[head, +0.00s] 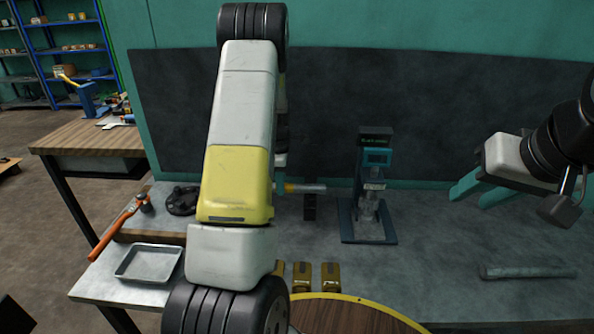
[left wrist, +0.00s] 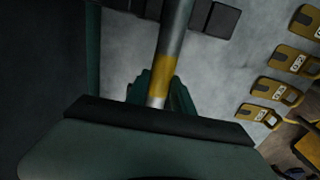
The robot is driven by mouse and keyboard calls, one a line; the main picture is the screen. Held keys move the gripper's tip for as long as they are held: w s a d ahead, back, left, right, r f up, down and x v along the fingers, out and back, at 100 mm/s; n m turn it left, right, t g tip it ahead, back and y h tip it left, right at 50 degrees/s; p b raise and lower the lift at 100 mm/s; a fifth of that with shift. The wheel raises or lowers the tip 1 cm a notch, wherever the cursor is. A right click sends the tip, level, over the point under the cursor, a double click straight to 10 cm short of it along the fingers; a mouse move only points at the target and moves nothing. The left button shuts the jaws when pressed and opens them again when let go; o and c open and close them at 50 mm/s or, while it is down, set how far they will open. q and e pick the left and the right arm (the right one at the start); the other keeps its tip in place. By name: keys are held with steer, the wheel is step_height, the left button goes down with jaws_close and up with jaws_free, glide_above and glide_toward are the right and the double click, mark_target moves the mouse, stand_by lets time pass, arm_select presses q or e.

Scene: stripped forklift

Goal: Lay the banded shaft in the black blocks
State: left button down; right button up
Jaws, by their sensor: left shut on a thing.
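The banded shaft (head: 306,188) is a grey metal rod with a yellow band. In the head view its right end sticks out from behind my left arm, level, over a black block (head: 310,207). In the left wrist view the shaft (left wrist: 175,32) runs up from my left gripper (left wrist: 158,98), which is shut on it close to the yellow band. Black blocks (left wrist: 222,20) show on the bench at the top of that view; I cannot tell whether the shaft touches them. My right gripper (head: 481,193) is open and empty over the right of the bench.
A small press (head: 372,190) stands right of the shaft. A plain grey rod (head: 528,271) lies at the right.

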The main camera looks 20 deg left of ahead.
arm_select(q)
steer(key=shift+f, duration=0.35)
stand_by(0.5)
steer(key=c, duration=1.1)
jaws_free()
steer(key=shift+o, duration=0.4)
steer(key=shift+s, duration=0.1)
